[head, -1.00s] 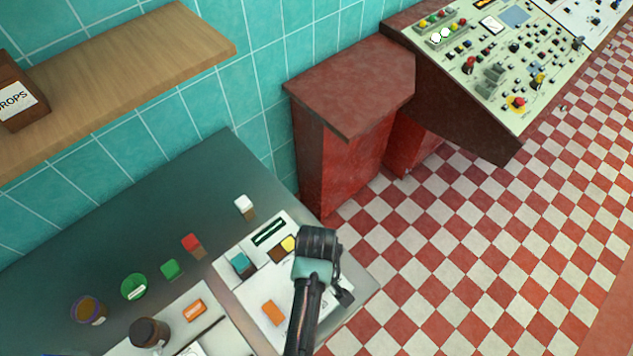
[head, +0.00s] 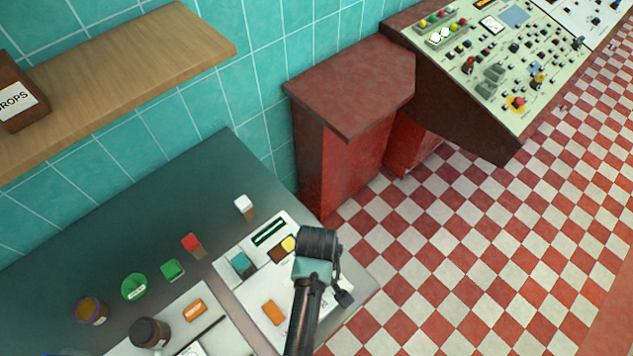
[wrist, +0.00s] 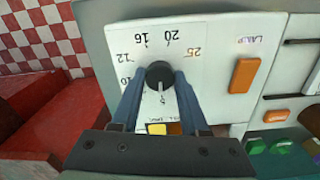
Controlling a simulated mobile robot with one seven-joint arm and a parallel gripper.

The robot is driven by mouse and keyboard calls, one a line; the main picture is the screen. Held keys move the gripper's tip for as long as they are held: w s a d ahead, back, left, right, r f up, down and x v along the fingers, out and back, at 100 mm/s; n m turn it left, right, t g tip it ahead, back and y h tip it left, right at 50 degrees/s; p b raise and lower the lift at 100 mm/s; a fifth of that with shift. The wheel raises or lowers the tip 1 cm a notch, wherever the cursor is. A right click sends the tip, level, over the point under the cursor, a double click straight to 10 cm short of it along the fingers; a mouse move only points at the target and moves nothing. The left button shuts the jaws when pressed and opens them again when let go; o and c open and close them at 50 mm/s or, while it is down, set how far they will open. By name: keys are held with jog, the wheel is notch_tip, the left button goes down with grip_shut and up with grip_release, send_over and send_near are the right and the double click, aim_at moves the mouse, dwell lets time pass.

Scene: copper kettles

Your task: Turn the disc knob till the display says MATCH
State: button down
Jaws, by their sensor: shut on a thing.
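The disc knob (wrist: 160,74) is a dark round knob with a pale pointer mark, on a white dial plate with numbers that appear upside down. In the wrist view my gripper (wrist: 161,82) is shut on the knob, with one blue finger on each side of it. The display (head: 269,232) is a dark green strip on the panel in the head view. Its text is too small to read. In the head view my own arm hides the knob and the fingers.
An orange switch (wrist: 244,75) marked LAMP sits right of the dial in the wrist view. A yellow block (head: 289,243) and a teal block (head: 241,264) are near the display. A red cabinet (head: 350,85) stands behind the bench.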

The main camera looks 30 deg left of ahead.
jog(key=shift+r, duration=0.1)
jog(key=m+p, duration=0.1)
jog(key=m, duration=0.2)
jog(key=shift+m+p, duration=0.65)
jog(key=shift+m, duration=1.65)
jog(key=shift+c, duration=2)
grip_release()
notch_tip(320, 180, up, 13)
jog(key=b, duration=0.1)
jog(key=shift+b, duration=0.35)
